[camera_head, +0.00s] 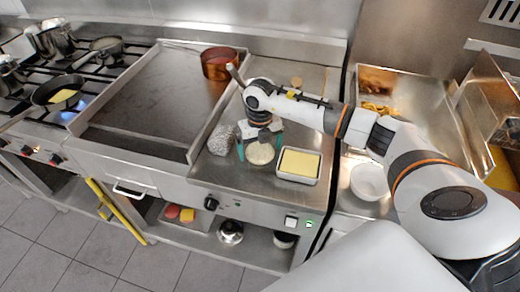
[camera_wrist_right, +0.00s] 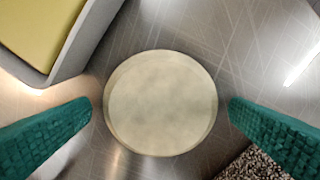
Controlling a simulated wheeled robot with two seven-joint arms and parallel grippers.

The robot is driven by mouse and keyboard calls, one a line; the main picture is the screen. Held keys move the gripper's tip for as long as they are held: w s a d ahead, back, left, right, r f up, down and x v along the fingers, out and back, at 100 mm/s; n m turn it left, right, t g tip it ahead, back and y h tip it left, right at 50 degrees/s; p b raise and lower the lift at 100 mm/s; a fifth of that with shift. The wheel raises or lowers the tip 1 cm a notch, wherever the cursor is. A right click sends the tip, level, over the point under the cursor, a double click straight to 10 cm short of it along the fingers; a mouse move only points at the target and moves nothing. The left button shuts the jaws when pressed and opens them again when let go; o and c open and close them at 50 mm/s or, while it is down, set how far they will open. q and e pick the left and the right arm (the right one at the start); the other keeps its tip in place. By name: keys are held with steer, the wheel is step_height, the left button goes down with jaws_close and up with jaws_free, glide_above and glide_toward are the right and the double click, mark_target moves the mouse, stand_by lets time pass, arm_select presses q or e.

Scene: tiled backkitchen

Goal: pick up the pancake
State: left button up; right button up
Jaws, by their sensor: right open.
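The pancake (camera_head: 260,154) is a pale, round, flat disc on the steel counter right of the griddle. It fills the middle of the right wrist view (camera_wrist_right: 160,103). My right gripper (camera_head: 260,148) points down over it in the head view. In the right wrist view its two green fingers (camera_wrist_right: 160,125) stand apart on either side of the pancake, with a gap of counter showing on each side. The gripper is open and holds nothing. My left gripper is not in view.
A white dish with a yellow block (camera_head: 299,163) stands close right of the pancake. A speckled grey object (camera_head: 221,139) lies close left. A copper pot (camera_head: 218,64) stands behind by the griddle (camera_head: 150,95). A white bowl (camera_head: 369,181) is further right.

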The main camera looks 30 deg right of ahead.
steer(key=shift+f, duration=0.2)
steer(key=c, duration=1)
